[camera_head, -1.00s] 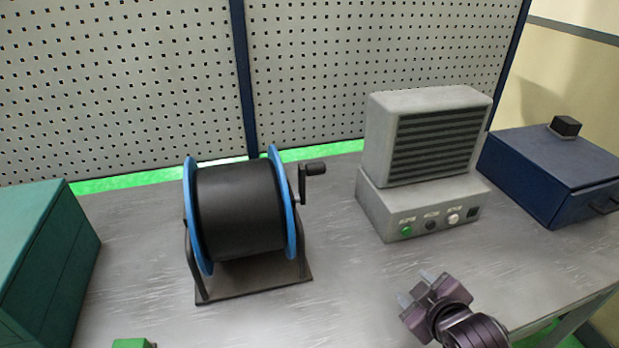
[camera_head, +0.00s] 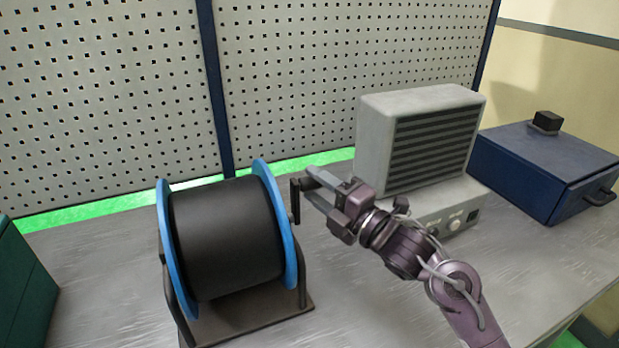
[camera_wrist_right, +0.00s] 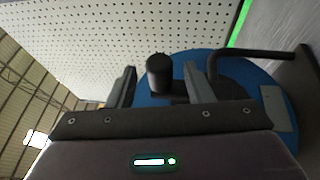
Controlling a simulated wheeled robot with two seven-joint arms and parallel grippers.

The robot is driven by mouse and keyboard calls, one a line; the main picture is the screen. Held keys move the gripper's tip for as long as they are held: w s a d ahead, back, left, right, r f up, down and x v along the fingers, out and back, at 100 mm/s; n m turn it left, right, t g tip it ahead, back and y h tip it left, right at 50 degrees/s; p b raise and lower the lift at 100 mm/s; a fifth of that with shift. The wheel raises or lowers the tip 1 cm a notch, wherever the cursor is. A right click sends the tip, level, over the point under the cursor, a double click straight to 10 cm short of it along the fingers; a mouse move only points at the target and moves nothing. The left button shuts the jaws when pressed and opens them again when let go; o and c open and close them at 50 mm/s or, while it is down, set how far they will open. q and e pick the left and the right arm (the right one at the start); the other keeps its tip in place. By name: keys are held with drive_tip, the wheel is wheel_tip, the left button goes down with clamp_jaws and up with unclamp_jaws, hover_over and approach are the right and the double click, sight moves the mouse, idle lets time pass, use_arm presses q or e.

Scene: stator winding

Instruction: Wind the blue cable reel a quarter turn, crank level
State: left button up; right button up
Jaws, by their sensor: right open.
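The reel has a black drum (camera_head: 225,240) between blue flanges (camera_head: 276,205) and stands on a dark frame on the bench. Its black crank arm (camera_head: 296,203) is upright on the right side, so the crank is not level. The crank's handle grip (camera_wrist_right: 159,74) shows in the right wrist view between my two fingers, with room on both sides. My right gripper (camera_head: 315,187) is open around or just short of the grip; I cannot tell how deep it sits. In the head view the fingers cover most of the grip. My left gripper is not in view.
A grey vented unit (camera_head: 370,135) with buttons stands close behind and right of my right gripper. A blue box (camera_head: 530,180) is further right, and a green box (camera_head: 25,290) at the left edge. A perforated panel (camera_head: 110,90) closes off the back. The front right bench is clear.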

drive_tip(key=shift+x, duration=0.95)
clamp_jaws()
